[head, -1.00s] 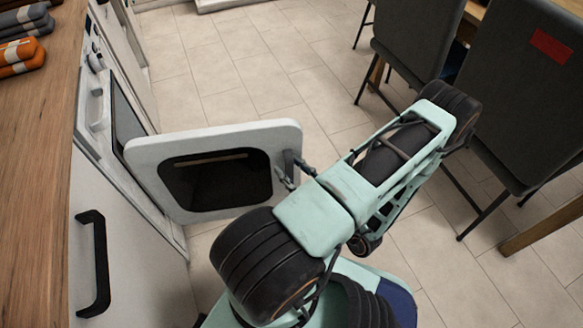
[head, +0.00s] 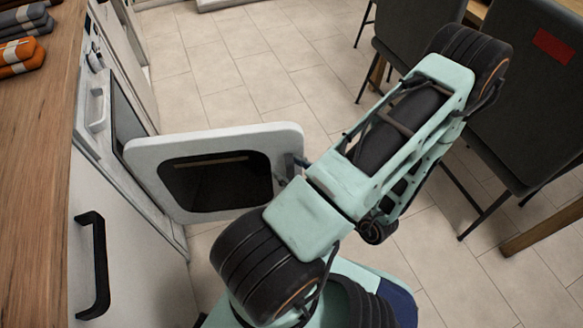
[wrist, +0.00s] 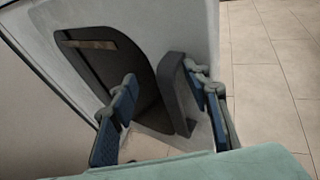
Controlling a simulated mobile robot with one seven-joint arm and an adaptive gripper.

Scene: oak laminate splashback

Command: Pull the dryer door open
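The white dryer door (head: 140,152) with its dark window (head: 215,180) stands swung well out from the dryer front (head: 98,120) in the head view. The door (wrist: 195,30) fills the upper left of the wrist view. Its dark grey bar handle (wrist: 174,95) stands out near the door's free edge. My gripper (wrist: 165,85) has its blue-padded fingers apart, one on each side of the handle. The right finger is close to the handle, and I cannot tell if it touches. A wide gap lies between the left finger and the handle. In the head view my arm partly hides the fingers.
A wooden counter (head: 35,190) with folded towels (head: 20,55) runs along the left. A white cabinet front with a black handle (head: 95,265) is below it. Dark chairs (head: 530,95) stand at the right. Tiled floor (head: 265,75) beyond the door is clear.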

